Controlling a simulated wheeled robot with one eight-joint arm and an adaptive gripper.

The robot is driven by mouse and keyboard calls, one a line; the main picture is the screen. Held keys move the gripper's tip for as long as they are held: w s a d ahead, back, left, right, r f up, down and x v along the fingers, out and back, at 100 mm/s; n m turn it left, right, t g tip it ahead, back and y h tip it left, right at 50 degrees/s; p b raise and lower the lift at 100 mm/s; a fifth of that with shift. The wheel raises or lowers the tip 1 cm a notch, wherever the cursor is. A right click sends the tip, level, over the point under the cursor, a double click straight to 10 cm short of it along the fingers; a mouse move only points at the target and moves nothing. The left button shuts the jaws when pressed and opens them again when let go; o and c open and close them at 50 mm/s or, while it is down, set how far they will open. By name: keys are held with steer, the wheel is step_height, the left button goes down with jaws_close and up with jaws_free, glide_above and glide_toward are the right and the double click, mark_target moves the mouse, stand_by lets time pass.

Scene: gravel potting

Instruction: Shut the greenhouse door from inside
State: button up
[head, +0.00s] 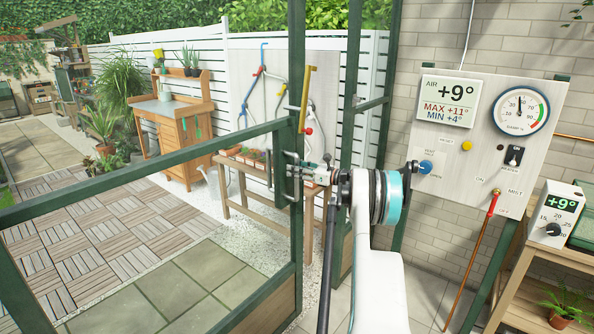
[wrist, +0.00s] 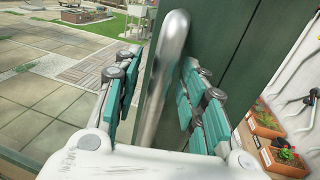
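The greenhouse door (head: 170,164) has a dark green frame and stands ajar, with a gap between its upright edge and the green doorpost (head: 350,130). Its metal bar handle (head: 283,180) is on that edge. In the wrist view the handle (wrist: 170,62) runs upright in front of the green door frame (wrist: 220,40). My gripper (head: 302,170) is at the handle. In the wrist view my gripper (wrist: 160,95) has its teal-padded fingers on either side of the bar, with visible space beside it. Contact on the bar's far side is hidden.
A control panel (head: 480,165) hangs on the brick wall at the right, above a wooden shelf (head: 540,285). Outside, a wooden table (head: 262,200) with seedling trays stands beyond the door. A potting bench (head: 185,130) is farther back. The paving outside is mostly open.

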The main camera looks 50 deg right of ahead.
steer(key=v, duration=1.2)
stand_by(0.3)
